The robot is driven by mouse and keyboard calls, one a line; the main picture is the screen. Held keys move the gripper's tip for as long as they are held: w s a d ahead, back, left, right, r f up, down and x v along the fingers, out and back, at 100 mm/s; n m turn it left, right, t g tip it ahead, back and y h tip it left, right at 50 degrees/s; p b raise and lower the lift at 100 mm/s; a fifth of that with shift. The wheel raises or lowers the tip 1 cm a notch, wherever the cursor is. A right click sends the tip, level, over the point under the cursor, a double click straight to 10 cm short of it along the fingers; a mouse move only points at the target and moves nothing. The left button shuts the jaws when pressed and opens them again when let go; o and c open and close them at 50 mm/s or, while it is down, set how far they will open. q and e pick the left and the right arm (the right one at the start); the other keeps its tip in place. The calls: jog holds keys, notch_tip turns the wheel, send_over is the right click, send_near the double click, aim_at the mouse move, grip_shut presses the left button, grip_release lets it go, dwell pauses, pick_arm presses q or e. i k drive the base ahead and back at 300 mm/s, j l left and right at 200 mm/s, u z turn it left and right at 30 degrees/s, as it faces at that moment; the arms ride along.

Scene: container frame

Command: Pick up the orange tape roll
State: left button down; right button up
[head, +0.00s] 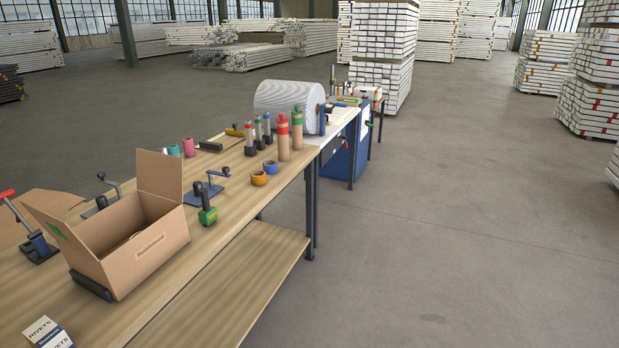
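The orange tape roll (258,178) lies flat on the wooden workbench (232,205), near its right edge. A blue tape roll (271,167) lies just behind it, close beside it. Neither of my grippers shows in the head view, so nothing is seen in contact with the orange roll.
An open cardboard box (140,240) stands on the bench's near part. A green-and-black tool (207,212) stands in front of the orange roll. Tall brown bottles with red (283,138) and green (297,130) tops stand behind it. Open floor (450,220) lies right of the bench.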

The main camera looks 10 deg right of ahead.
aim_at(258, 178)
jog(key=u, duration=0.2)
jog(key=i+l+u, duration=0.85)
jog(key=i, duration=0.1)
